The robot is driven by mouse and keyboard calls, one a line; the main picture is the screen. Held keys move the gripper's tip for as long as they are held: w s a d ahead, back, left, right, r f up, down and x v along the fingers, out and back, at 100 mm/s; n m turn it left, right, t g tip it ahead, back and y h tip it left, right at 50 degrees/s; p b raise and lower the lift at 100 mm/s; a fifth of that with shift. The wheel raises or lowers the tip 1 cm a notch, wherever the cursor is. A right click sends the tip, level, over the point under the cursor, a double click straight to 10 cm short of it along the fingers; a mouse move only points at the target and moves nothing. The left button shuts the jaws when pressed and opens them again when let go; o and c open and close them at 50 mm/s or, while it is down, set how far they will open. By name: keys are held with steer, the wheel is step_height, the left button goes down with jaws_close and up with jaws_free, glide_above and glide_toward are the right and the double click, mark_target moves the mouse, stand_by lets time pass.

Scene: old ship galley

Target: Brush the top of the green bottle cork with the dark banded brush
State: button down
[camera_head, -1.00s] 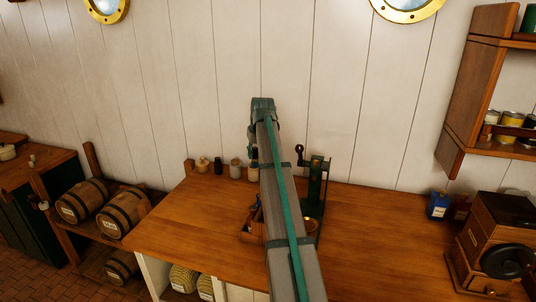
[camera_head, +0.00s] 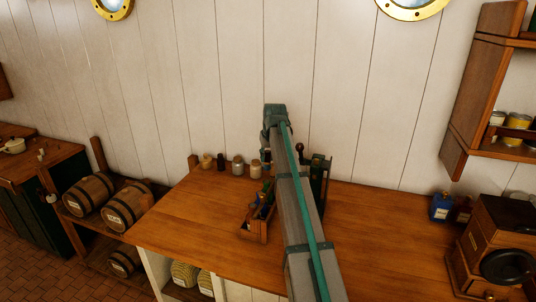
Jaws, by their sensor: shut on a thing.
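My gripper (camera_head: 266,156) shows only as a small dark piece below the far end of my arm, above the back of the wooden counter. My arm hides most of it. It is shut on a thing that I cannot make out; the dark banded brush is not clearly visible. Several small jars and bottles stand in a row along the back of the counter, left of my gripper. I cannot tell whether any is the green bottle, and its cork cannot be picked out. A wooden caddy (camera_head: 252,236) with blue and greenish things in it stands left of my arm.
A dark green upright device (camera_head: 318,178) stands behind my arm, partly hidden. A wooden grinder (camera_head: 490,240) and a blue tin (camera_head: 440,206) stand at the right, below a wall shelf.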

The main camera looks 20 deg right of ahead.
mark_target(266, 169)
step_height(266, 169, down, 5)
steer(key=shift+f+b, duration=0.1)
steer(key=shift+b, duration=1.05)
steer(key=shift+s+a+f, duration=0.15)
steer(key=shift+s, duration=0.15)
steer(key=shift+s+a, duration=0.55)
steer(key=shift+s, duration=0.05)
steer(key=shift+w+d, duration=0.15)
steer(key=shift+w, duration=0.2)
steer(key=shift+w+d+b, duration=0.4)
steer(key=shift+w+d, duration=0.3)
steer(key=shift+p, duration=0.3)
steer(key=shift+s+a, duration=0.75)
steer(key=shift+s, duration=0.15)
steer(key=shift+s+a, duration=0.1)
steer(key=shift+a, duration=0.05)
steer(key=shift+w+d, duration=0.65)
steer(key=shift+w, duration=0.15)
steer(key=shift+w+d+r+p, duration=0.15)
steer(key=shift+d+r+p, duration=0.05)
steer(key=shift+p, duration=0.1)
step_height(266, 169, up, 3)
steer(key=shift+a+r+p, duration=0.1)
steer(key=shift+p, duration=0.55)
steer(key=shift+r+p, duration=1.1)
steer(key=shift+r, duration=1.15)
